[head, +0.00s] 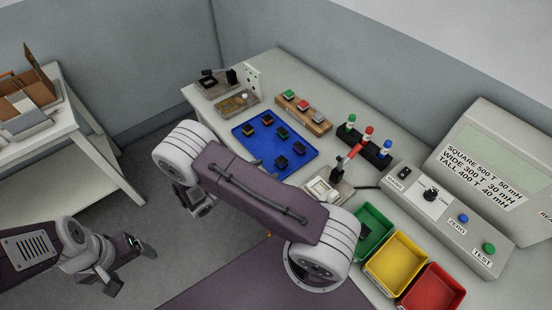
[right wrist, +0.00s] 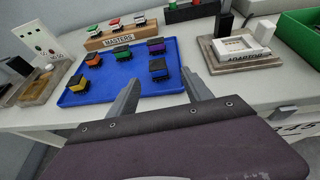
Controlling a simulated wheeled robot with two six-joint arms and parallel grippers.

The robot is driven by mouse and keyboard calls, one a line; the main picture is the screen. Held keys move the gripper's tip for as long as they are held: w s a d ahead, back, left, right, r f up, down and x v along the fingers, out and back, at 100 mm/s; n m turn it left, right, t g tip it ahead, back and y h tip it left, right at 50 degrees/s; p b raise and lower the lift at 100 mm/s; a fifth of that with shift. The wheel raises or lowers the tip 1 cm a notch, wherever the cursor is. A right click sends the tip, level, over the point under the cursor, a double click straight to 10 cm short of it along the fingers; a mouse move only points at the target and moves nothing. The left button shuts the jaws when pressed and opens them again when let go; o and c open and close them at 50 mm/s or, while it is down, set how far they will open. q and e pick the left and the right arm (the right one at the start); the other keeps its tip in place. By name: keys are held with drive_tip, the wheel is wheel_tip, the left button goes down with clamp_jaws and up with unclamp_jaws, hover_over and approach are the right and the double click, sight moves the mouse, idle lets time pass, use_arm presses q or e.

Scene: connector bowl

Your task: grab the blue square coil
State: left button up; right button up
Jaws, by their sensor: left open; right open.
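A blue tray (head: 250,145), also in the right wrist view (right wrist: 110,92), holds several small black-based coil pieces. In the right wrist view their tops look orange (right wrist: 93,60), green (right wrist: 122,52), yellow (right wrist: 77,82) and purple-blue (right wrist: 156,46); another piece (right wrist: 158,70) has an orange-brown front. I cannot tell surely which is the blue square coil. My right gripper (right wrist: 160,95) is open and empty, its fingers pointing at the tray's near right part; in the head view my arm mostly hides it. My left gripper (head: 130,268) is open and empty, low at the left, away from the table.
A wooden masters rack (head: 303,114) stands behind the tray. An adaptor fixture (head: 322,191) stands to its right. Green (head: 374,232), yellow (head: 396,262) and red (head: 432,290) bins line the near right. A control box (head: 440,215) and a wooden tray (head: 238,103) flank the area.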

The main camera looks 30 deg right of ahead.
sight(279, 162)
drive_tip(key=shift+p+x, duration=0.35)
drive_tip(key=shift+x, duration=0.7)
drive_tip(key=shift+w+d+f, duration=0.55)
drive_tip(key=shift+d, duration=0.15)
drive_tip(key=d, duration=0.1)
drive_tip(key=d+p, duration=0.1)
drive_tip(key=d, duration=0.1)
drive_tip(key=shift+s+f, duration=0.1)
drive_tip(key=shift+s, duration=0.05)
drive_tip(key=shift+p+x, duration=0.3)
drive_tip(key=shift+x, duration=0.8)
drive_tip(key=shift+w+f, duration=0.35)
drive_tip(key=shift+s+r, duration=0.1)
drive_tip(key=shift+s, duration=0.05)
drive_tip(key=c, duration=0.7)
clamp_jaws()
drive_tip(key=shift+r, duration=0.45)
wheel_tip(279, 162, up, 3)
use_arm(q)
drive_tip(key=shift+w+a+r, duration=0.1)
drive_tip(key=shift+w+r, duration=0.05)
drive_tip(key=shift+r, duration=0.35)
drive_tip(key=shift+w+r, duration=0.15)
drive_tip(key=shift+r, duration=0.3)
use_arm(e)
drive_tip(key=s+d+r, duration=0.6)
drive_tip(key=s+r, duration=0.1)
drive_tip(key=s, duration=0.2)
drive_tip(key=shift+s+d, duration=0.25)
drive_tip(key=shift+s, duration=0.05)
